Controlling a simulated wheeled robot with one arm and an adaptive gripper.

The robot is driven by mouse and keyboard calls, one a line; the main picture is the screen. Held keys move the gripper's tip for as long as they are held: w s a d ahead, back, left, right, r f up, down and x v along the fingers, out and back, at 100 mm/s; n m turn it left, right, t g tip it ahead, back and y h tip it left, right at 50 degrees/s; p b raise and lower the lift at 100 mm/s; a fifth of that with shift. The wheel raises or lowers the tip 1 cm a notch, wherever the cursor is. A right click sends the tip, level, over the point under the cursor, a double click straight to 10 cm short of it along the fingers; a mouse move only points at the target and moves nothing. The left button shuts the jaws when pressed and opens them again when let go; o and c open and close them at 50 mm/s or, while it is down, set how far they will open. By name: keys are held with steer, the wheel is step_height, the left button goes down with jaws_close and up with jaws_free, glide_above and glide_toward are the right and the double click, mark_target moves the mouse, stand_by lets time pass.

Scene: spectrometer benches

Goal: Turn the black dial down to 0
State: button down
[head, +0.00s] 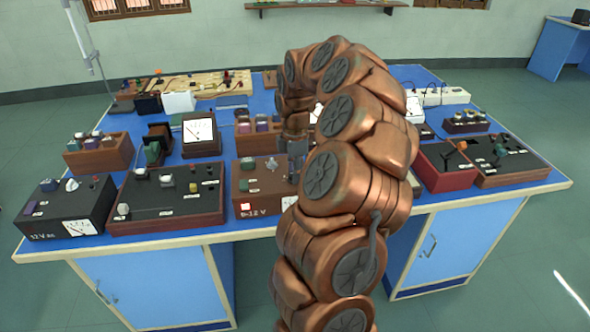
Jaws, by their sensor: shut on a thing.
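A brown power box (243,190) marked 0-12 V stands at the front middle of the blue bench, with a lit white switch and a meter on its front. My arm comes up from the front, bends over and points my gripper (294,174) down onto the right part of this box's top. The gripper is shut on what seems to be the black dial. The dial is hidden behind the fingers and arm, so its mark and setting cannot be read. A pale knob (271,165) shows just left of the fingers.
A wide black panel box (150,196) and a black 12 V box (62,210) stand to the left. A red box (447,175) and a wood-edged black panel (515,160) stand to the right. Meters and wooden racks fill the bench behind. My arm hides the middle right.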

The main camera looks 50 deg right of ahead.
steer(key=n+p, duration=0.1)
steer(key=n, duration=0.5)
steer(key=shift+a+p, duration=0.1)
steer(key=shift+p, duration=0.2)
stand_by(0.4)
steer(key=c, duration=0.8)
jaws_free()
steer(key=shift+w, duration=0.1)
steer(key=shift+r, duration=6)
